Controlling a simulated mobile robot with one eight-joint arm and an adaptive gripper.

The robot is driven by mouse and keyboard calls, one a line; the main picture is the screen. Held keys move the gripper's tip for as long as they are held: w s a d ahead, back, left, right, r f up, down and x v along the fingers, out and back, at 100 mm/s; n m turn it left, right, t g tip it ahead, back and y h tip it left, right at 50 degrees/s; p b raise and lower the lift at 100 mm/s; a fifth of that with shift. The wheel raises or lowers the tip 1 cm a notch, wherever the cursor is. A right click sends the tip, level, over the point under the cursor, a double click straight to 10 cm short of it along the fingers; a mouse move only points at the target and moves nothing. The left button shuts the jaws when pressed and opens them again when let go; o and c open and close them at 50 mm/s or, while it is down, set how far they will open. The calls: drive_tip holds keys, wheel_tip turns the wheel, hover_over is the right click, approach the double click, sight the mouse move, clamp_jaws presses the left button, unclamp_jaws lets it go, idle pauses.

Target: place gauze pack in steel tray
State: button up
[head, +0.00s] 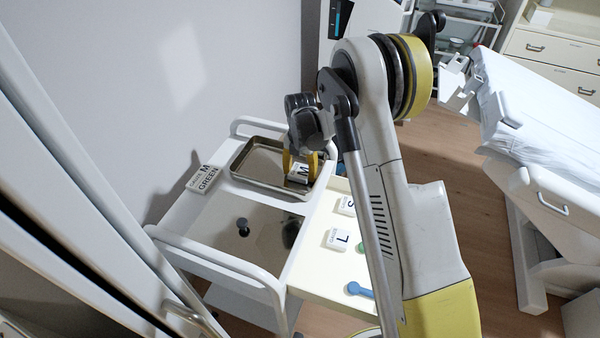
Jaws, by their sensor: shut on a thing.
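My gripper (300,168) reaches down over the right end of the steel tray (238,178). Its yellow fingers are shut on a small white gauze pack marked M (299,174). The pack is at the tray's right end, inside its outline in the head view. I cannot tell whether it touches the tray floor. The tray is shallow, rectangular and otherwise looks empty. My arm hides part of the area to the right of the tray.
A card reading "GAUZE M GREEN" (205,179) is left of the tray on the white railed trolley (184,226). A black knob (243,227) is in front. Packs marked L (337,240) and S (346,205) and a blue item (359,290) lie right. A couch (545,115) stands far right.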

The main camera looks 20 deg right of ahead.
drive_tip(key=o, duration=0.5)
drive_tip(key=shift+f, duration=0.15)
drive_tip(key=shift+o, duration=0.2)
wheel_tip(320, 180, up, 12)
drive_tip(key=p, duration=0.4)
wheel_tip(320, 180, up, 9)
drive_tip(key=m+t, duration=0.1)
drive_tip(key=m, duration=0.4)
hover_over(300, 171)
drive_tip(key=s, duration=0.4)
drive_tip(key=s+r+m+t, duration=0.2)
drive_tip(key=s+r+m, duration=0.6)
drive_tip(key=s+m, duration=0.15)
drive_tip(key=s+m+t, duration=0.4)
drive_tip(key=s+m, duration=1)
drive_tip(key=s, duration=0.2)
drive_tip(key=shift+r, duration=0.4)
